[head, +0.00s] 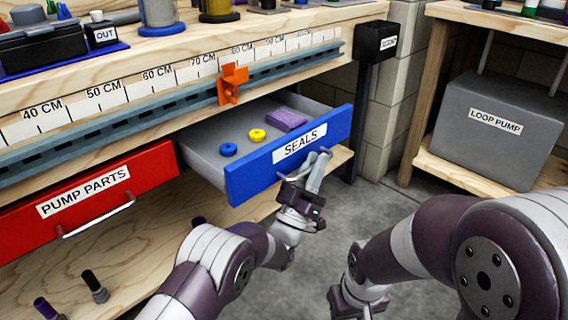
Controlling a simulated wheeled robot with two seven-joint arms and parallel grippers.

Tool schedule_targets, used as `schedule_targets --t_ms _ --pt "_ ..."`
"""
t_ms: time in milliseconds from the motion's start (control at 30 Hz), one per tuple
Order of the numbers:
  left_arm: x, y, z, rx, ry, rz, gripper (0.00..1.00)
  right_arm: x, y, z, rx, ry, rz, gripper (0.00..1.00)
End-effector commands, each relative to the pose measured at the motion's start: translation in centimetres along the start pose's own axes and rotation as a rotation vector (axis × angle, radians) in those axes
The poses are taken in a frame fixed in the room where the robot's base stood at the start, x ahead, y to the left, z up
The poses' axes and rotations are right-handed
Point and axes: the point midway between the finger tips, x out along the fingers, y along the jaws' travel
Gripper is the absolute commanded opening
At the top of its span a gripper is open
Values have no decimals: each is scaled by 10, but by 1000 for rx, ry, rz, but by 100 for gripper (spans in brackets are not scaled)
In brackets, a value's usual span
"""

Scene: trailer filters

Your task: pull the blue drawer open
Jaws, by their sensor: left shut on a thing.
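The blue drawer (262,170), labelled SEALS, stands pulled out from under the workbench. Its grey tray shows behind the front panel. Inside lie a blue ring (228,149), a yellow ring (257,135) and a purple block (286,120). My left gripper (315,172) is at the right part of the drawer front, shut on the drawer's handle, which the fingers mostly hide.
A red drawer (90,201), labelled PUMP PARTS, is closed at left. An orange clamp (232,84) sits on the slotted rail above. A black box (376,40) on a dark post stands right of the drawer. A grey LOOP PUMP case (495,130) rests on a shelf. Grey floor lies clear between.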

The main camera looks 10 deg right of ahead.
Motion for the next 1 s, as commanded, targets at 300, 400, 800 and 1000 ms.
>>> schedule_targets --t_ms 300,400,800,1000 --pt "-4 52 9 0 0 -1 0 -11 0 -2 0 1 0 43" --pt "-6 61 10 0 1 0 0 -13 0 -2 0 0 0 43" --pt "-8 69 12 1 1 -2 0 -14 0 -2 0 0 0 43" --pt "-8 69 12 1 0 -1 30 -14 0 -2 0 0 0 43"
